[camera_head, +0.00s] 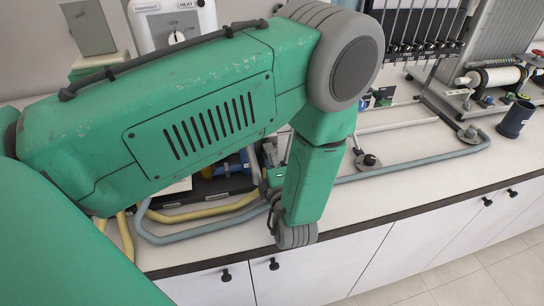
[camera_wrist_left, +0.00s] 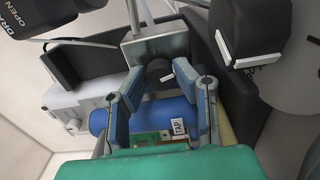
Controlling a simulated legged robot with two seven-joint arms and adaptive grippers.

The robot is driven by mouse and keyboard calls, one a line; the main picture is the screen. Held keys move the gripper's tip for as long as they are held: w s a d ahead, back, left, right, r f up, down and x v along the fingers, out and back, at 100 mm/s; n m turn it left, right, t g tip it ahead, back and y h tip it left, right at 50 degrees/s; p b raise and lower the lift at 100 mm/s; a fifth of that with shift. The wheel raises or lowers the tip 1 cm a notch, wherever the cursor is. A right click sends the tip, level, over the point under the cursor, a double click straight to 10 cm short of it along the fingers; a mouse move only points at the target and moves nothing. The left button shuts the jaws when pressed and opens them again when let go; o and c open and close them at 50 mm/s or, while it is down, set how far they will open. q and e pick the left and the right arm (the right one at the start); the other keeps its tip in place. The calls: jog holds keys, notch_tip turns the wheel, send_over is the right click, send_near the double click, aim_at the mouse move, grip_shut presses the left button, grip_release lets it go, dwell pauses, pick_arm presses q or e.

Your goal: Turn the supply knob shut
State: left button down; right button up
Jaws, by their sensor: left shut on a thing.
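In the left wrist view, the dark round supply knob (camera_wrist_left: 157,72) with a white mark sits below a grey metal block; no name for it is readable. My left gripper (camera_wrist_left: 160,82) has its blue-grey fingers on both sides of this knob and is shut on it. In the head view my green left arm reaches over the counter and hides the knob and most of the gripper. A blue cylinder (camera_wrist_left: 100,122) lies behind the fingers, with a white TAP label (camera_wrist_left: 179,130) in front of it. My right gripper is not in view.
A black part marked DRAIN OPEN (camera_wrist_left: 40,15) and a black block (camera_wrist_left: 248,35) flank the gripper. Blue-grey hoses (camera_head: 400,165) and a yellow hose (camera_head: 205,212) lie on the counter. A dark cup (camera_head: 515,118) stands at the right. The counter's front strip (camera_head: 390,195) is clear.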

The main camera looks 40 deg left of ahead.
pick_arm(q)
jog(key=shift+s+a+f+m, duration=0.1)
jog(key=shift+a+m, duration=0.1)
jog(key=shift+m, duration=0.5)
jog(key=c, duration=1.3)
grip_release()
jog(key=shift+a, duration=0.3)
jog(key=v, duration=1)
jog(key=shift+d, duration=0.3)
jog(key=shift+s+d+f, duration=0.1)
jog(key=shift+s+d, duration=0.3)
jog(key=shift+s, duration=0.05)
